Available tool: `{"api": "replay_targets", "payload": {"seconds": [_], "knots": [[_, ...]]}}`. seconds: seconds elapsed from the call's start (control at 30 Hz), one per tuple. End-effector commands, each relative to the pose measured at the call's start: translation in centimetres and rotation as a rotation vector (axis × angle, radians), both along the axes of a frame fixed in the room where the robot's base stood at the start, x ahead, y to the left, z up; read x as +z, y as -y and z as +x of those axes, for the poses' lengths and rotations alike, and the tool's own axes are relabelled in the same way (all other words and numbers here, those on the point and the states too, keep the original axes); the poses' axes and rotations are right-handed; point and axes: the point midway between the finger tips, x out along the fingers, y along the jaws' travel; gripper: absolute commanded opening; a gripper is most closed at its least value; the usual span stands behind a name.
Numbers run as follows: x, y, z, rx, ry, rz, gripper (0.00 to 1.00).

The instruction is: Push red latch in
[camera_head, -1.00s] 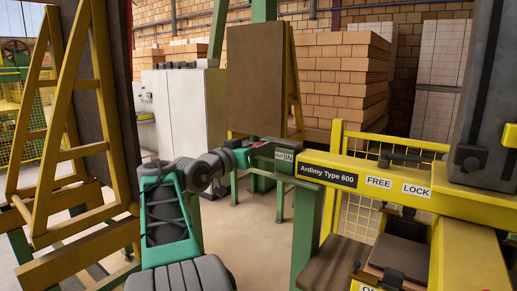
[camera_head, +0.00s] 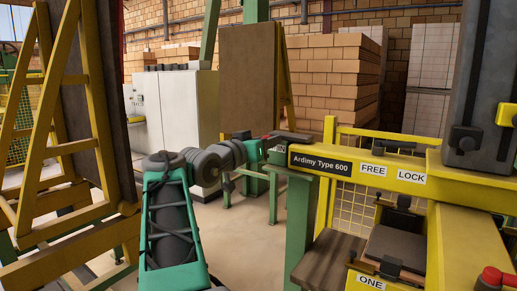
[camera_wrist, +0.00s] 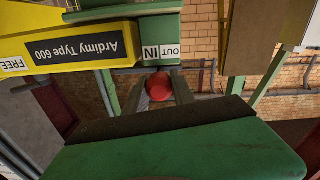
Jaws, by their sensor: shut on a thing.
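The red latch (camera_wrist: 158,86) shows as a round red knob at the end of the yellow beam (camera_wrist: 90,45), just beside the OUT/IN label (camera_wrist: 161,51) in the wrist view. My gripper (camera_wrist: 157,90) has its two dark fingers on either side of the knob and is shut on it. In the head view my gripper (camera_head: 262,148) is at the left end of the beam marked "Ardimy Type 600" (camera_head: 320,163). The latch is mostly hidden there by my gripper and a dark bar. The OUT/IN label cannot be read there.
A green post (camera_head: 300,225) stands under the beam's left end. FREE and LOCK labels (camera_head: 392,173) are on the beam. A yellow mesh fence (camera_head: 355,210) stands behind. A yellow frame with a dark board (camera_head: 60,130) stands at the left. Open floor (camera_head: 240,240) lies between.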

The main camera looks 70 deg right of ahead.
Motion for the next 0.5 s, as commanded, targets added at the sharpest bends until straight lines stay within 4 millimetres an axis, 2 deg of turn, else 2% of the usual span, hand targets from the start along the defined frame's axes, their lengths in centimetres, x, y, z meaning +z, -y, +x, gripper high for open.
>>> {"api": "replay_targets", "payload": {"seconds": [0.17,0.2,0.43,0.5], "knots": [[-0.18,0.00,-0.39,-0.011,-0.004,0.007,0.00],[-0.19,0.00,-0.40,-0.012,-0.004,0.007,0.31],[-0.14,0.02,-0.25,-0.009,-0.003,0.005,0.50],[-0.13,0.02,-0.21,-0.008,-0.003,0.006,0.52]]}}
